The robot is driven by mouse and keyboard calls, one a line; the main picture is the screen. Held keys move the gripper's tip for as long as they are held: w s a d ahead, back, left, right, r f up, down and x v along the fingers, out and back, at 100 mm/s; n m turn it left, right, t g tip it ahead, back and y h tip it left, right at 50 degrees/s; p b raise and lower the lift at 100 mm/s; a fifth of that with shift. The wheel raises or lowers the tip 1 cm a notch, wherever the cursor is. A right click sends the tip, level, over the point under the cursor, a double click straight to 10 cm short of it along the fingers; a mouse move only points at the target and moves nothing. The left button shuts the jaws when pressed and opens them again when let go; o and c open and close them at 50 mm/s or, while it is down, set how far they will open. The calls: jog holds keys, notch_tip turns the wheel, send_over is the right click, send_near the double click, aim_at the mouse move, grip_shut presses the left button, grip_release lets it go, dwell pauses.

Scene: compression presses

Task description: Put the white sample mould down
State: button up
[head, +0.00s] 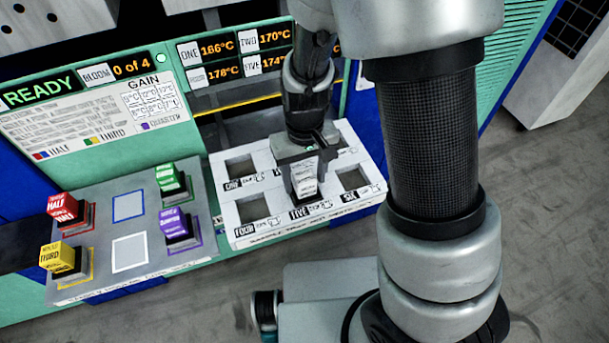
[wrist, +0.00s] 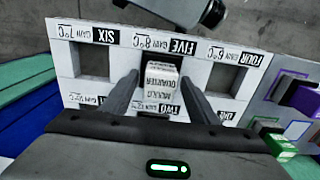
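The white sample mould (head: 303,181) is at the slot marked FIVE in the front row of the white slotted tray (head: 290,214). In the wrist view the mould (wrist: 161,92) shows white printed faces and lies between the two fingers. My gripper (wrist: 160,76) points down over the tray, one finger on each side of the mould. In the head view my gripper (head: 303,172) hides part of the mould and slot. I cannot tell if the fingers press on the mould, nor how deep it sits.
Slots FOUR (head: 256,209) and SIX (head: 353,179) look empty. Left of the tray, a grey panel (head: 128,280) holds red (head: 64,208), yellow (head: 60,258), green (head: 168,177) and purple (head: 174,223) blocks. The display (head: 40,91) reads READY. My arm hides the area to the right.

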jog(key=shift+r, duration=0.1)
jog(key=s+d+r+m+t+y+p, duration=0.1)
jog(key=d+r, duration=0.1)
jog(key=r, duration=0.8)
jog(key=s+d+r+t+p, duration=0.1)
jog(key=d+r, duration=0.1)
jog(key=r, duration=0.9)
jog(key=s+d+r+m+t+h, duration=0.1)
jog(key=s+d+r+m+t, duration=0.1)
jog(key=s+d+r, duration=0.4)
jog(key=shift+s+d+r+t, duration=0.35)
jog(key=shift+s+r+t, duration=0.45)
jog(key=shift+s, duration=0.3)
jog(key=shift+r, duration=0.15)
